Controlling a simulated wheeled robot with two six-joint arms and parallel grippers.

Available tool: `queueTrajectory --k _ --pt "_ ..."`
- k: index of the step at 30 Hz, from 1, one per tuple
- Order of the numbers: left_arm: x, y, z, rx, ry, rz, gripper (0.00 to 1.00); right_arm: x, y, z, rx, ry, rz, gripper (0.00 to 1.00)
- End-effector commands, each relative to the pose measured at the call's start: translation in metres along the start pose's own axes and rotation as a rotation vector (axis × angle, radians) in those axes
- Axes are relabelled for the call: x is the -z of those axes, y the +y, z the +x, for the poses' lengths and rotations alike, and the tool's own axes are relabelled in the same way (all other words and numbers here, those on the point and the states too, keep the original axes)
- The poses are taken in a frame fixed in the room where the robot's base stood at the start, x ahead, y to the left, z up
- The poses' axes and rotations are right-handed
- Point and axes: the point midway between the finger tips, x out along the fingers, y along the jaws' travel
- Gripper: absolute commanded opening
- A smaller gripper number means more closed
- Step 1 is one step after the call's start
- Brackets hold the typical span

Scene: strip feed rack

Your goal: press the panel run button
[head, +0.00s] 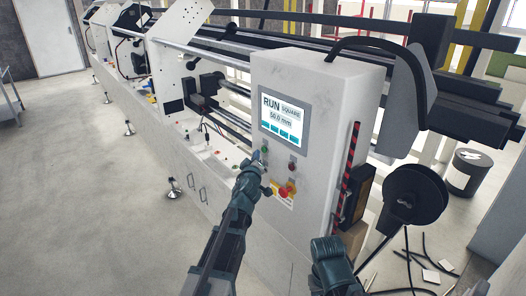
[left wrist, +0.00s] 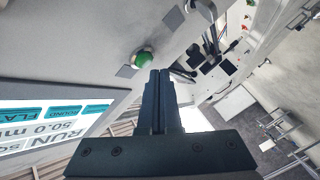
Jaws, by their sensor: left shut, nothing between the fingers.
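The white control panel (head: 318,85) carries a lit screen (head: 283,117) reading RUN, SQUARE and 50.0 mm. The screen also shows at the left of the left wrist view (left wrist: 45,125). A green button (left wrist: 143,59) stands out from the panel face, just ahead of my left fingertips. In the head view my left gripper (head: 258,161) is below the screen, in front of the button area, and hides part of it. My left gripper (left wrist: 157,78) is shut and empty. I cannot tell whether its tips touch the green button. My right gripper is not in view.
A red knob (head: 287,190) sits on a yellow plate low on the panel, right of my left gripper. The long machine bed (head: 150,105) runs off to the back left. A black reel (head: 415,200) stands at the right. Open floor (head: 80,200) lies left.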

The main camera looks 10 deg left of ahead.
Motion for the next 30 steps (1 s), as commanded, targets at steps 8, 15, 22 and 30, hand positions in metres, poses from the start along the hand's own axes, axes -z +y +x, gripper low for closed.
queueTrajectory --k 8,15,22,30 --pt "0.002 -0.002 -0.003 0.001 0.0 -0.001 0.0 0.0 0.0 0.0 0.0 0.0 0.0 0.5" --pt "0.013 -0.014 -0.019 0.002 0.001 -0.002 0.0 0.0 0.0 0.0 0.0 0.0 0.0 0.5" --pt "0.023 -0.023 -0.032 0.001 0.0 -0.002 0.0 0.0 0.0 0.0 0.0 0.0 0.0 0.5" --pt "0.025 -0.025 -0.035 0.0 0.0 0.0 0.0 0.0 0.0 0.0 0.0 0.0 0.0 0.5"
